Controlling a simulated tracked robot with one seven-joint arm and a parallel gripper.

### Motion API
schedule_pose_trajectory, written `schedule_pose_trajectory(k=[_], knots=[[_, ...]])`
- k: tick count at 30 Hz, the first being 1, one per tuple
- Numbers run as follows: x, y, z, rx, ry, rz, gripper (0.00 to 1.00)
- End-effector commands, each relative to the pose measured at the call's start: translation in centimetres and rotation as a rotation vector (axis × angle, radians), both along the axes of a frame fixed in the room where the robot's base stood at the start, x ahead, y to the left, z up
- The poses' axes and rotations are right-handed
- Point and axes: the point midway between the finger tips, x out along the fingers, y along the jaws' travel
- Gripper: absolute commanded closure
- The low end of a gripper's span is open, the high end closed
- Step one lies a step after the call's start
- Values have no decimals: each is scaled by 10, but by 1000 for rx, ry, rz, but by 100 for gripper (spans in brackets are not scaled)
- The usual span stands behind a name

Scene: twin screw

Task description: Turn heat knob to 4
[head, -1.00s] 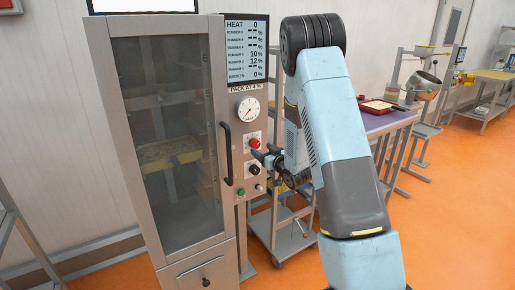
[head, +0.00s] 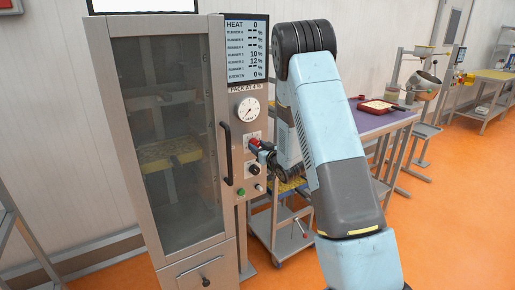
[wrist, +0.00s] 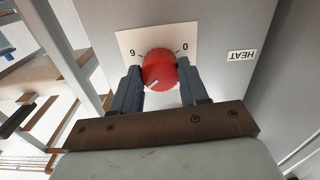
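The red heat knob (wrist: 159,70) sits on a white plate (wrist: 185,38) marked 6 and 0, beside an upside-down HEAT label (wrist: 241,56) in the wrist view. A pale mark on the knob points to the lower left. My gripper (wrist: 160,78) has one finger on each side of the knob, very close to its edges. I cannot tell whether they press on it. In the head view, my gripper (head: 260,147) is at the knob (head: 253,144) on the cabinet's control panel. The display (head: 247,48) reads HEAT 0.
A white dial (head: 248,108) is above the knob. A black knob (head: 254,170) and a green button (head: 241,192) are below it. The cabinet's black door handle (head: 227,153) stands close to the left. A metal cart (head: 285,235) stands behind my arm.

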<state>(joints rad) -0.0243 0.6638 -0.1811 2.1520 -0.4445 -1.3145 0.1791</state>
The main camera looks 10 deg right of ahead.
Motion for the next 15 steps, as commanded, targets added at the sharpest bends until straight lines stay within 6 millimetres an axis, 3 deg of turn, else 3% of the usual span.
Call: schedule_pose_trajectory(k=[8, 15], knots=[[0, 0, 0, 0, 0, 0, 85], [0, 0, 0, -62, -20, 0, 87]])
